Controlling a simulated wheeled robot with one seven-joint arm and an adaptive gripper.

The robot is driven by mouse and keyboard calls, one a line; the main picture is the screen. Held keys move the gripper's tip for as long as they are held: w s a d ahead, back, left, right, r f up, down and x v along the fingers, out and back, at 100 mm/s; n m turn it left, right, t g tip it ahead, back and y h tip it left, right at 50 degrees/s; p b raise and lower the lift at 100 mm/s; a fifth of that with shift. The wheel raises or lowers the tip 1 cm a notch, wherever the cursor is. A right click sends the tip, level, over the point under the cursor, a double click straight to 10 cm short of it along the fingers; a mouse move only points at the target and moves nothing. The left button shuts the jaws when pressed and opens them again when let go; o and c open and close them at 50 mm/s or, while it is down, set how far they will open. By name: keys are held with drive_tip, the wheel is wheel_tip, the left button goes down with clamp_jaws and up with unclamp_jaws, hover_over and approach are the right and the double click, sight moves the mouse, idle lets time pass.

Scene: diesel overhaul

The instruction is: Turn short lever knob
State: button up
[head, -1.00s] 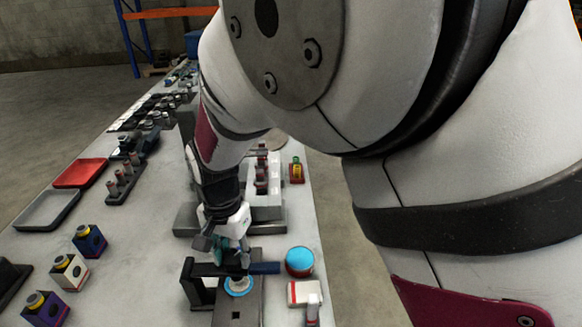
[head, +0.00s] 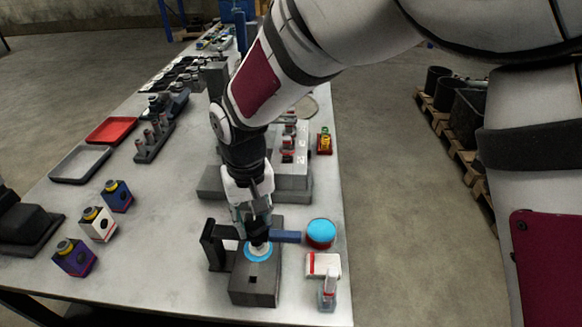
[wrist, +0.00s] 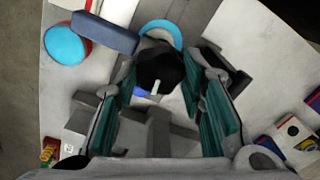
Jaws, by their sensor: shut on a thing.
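A dark grey fixture block (head: 255,290) stands near the front edge of the table, with a bright blue ring (head: 258,257) around a pale centre on top. A dark blue bar (head: 285,237) sticks out to the right above it. My gripper (head: 257,232) points down over the ring. In the wrist view, a black faceted knob (wrist: 160,68) with a white mark lies between the teal fingers of my gripper (wrist: 162,82), which are shut on it. The blue ring shows partly behind the knob (wrist: 160,27). In the head view the fingers mostly hide the knob.
A black bracket (head: 212,245) stands left of the block. A blue-topped round tin (head: 321,233) and a white and red box (head: 323,265) stand close on its right. Several coloured cubes (head: 98,224) and two trays (head: 80,164) are at left. A grey stand (head: 293,180) is behind.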

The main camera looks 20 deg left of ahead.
sight(255, 222)
drive_tip(key=shift+n, duration=0.5)
drive_tip(key=o, duration=1.2)
drive_tip(key=shift+c, duration=0.2)
drive_tip(key=shift+r, duration=0.1)
wheel_tip(255, 222, up, 12)
